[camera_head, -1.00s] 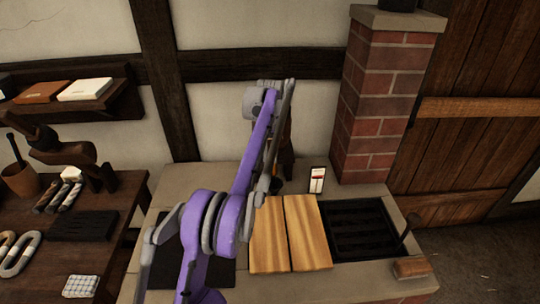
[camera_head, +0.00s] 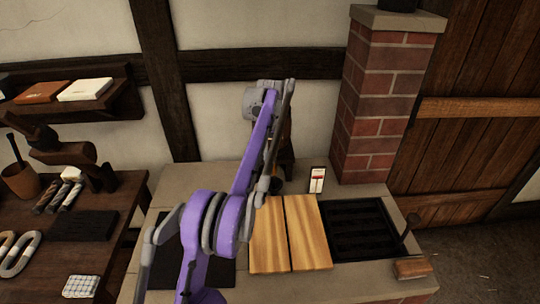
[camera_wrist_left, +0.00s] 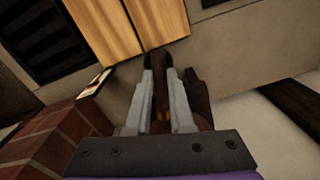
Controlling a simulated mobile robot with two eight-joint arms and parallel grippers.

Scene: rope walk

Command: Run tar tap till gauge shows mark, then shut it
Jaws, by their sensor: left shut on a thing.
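The gauge (camera_head: 317,180) is a small upright white card with a red mark, standing on the stone ledge left of the brick pillar. It also shows edge-on in the left wrist view (camera_wrist_left: 94,83). A dark brown vessel (camera_head: 287,152) stands behind my left arm, mostly hidden. My left gripper (camera_wrist_left: 161,85) is shut on a dark brown part, seemingly the tap handle (camera_wrist_left: 160,97), in the left wrist view. My arm hides the gripper and tap in the head view. Whether tar flows, and the exact gauge level, I cannot tell. My right gripper is out of view.
Two pale wooden boards (camera_head: 290,234) and a black grate (camera_head: 362,229) lie on the stone bench. A brick pillar (camera_head: 375,100) rises behind the grate. A wooden table (camera_head: 115,220) with several items stands at the left.

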